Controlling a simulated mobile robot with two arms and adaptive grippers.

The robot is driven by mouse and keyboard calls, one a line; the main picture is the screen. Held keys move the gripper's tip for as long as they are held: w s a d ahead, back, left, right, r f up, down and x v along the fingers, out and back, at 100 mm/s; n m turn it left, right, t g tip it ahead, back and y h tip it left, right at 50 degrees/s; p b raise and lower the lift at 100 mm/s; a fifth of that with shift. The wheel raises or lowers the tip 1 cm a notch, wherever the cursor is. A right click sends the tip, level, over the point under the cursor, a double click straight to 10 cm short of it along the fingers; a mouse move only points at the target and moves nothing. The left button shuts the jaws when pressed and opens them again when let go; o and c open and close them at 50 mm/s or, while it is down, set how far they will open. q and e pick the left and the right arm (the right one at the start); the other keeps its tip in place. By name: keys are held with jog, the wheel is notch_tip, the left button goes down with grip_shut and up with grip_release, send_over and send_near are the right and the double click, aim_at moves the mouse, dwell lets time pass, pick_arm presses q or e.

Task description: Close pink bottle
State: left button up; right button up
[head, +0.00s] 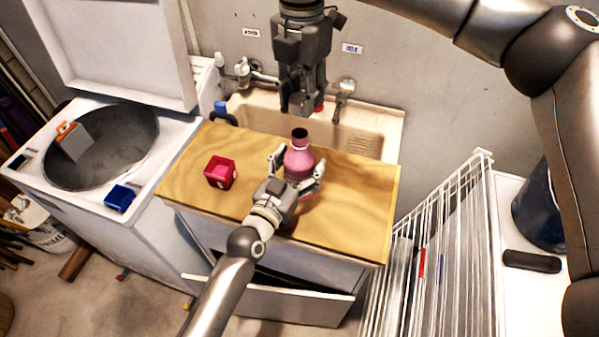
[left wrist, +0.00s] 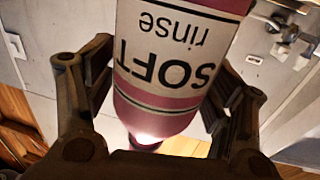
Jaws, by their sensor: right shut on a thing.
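In the left wrist view the bottle's label (left wrist: 170,50), reading "SOFT rinse", fills the space between the fingers. My right gripper (head: 303,107) is above and behind the bottle, pointing down, clear of its mouth. It is shut on a small red thing (head: 319,104), mostly hidden by the fingers, perhaps a cap.
The wooden board (head: 352,205) lies in front of a sink (head: 377,122) with taps. A red box (head: 220,172) is left of the bottle. An open washing machine (head: 160,135) carries a blue box (head: 121,197). A white wire rack (head: 425,260) stands at right. A drawer (head: 280,299) below is pulled open.

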aim_at(302, 133)
pick_arm(q)
jog(key=c, duration=1.1)
pick_arm(e)
jog(key=shift+f, duration=2.55)
jog(key=shift+f, duration=0.85)
pick_arm(q)
jog(key=shift+f, duration=0.1)
pick_arm(e)
jog(key=shift+f, duration=0.55)
pick_arm(q)
grip_shut()
pick_arm(e)
jog(key=m, duration=0.6)
jog(key=shift+s+d+m, duration=0.1)
jog(key=shift+m, duration=0.3)
jog(key=m, duration=0.6)
jog(key=shift+s, duration=0.15)
